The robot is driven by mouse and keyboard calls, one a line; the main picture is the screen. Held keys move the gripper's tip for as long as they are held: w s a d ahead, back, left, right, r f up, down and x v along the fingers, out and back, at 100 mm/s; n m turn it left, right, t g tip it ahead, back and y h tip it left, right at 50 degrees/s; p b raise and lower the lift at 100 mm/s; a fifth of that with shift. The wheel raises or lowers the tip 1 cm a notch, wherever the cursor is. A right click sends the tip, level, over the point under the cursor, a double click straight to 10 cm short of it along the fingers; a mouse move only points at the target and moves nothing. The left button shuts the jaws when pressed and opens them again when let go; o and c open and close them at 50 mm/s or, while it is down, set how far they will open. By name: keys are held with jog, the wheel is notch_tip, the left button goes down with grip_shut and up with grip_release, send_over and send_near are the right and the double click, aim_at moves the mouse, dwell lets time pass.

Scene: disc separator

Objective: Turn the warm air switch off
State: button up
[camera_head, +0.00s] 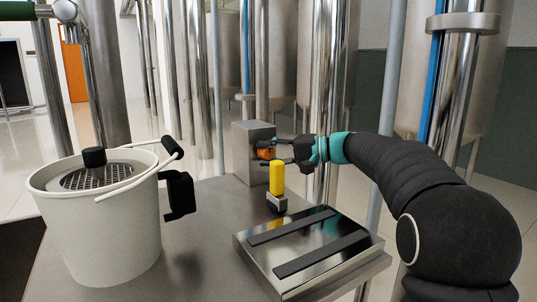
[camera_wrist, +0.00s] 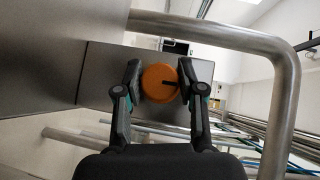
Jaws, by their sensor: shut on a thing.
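The warm air switch is an orange round knob (camera_wrist: 160,82) with a dark pointer line, mounted on a grey metal box (camera_head: 251,136). In the wrist view the pointer runs from the knob's middle toward the right. My gripper (camera_wrist: 160,84) has one finger on each side of the knob and is shut on it. In the head view the knob (camera_head: 266,153) shows as a small orange patch between the fingers of my gripper (camera_head: 268,152), which reaches in from the right. The fingers hide part of the knob there.
A yellow-handled tool (camera_head: 277,180) stands upright just in front of the box. A steel tray with two dark strips (camera_head: 307,250) lies at the table's front right. A white bucket (camera_head: 110,240) stands at the left. Steel pipes (camera_head: 331,70) rise behind the table.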

jog(key=o, duration=1.1)
jog(key=shift+o, duration=0.2)
jog(key=v, duration=1.2)
jog(key=shift+f, duration=0.1)
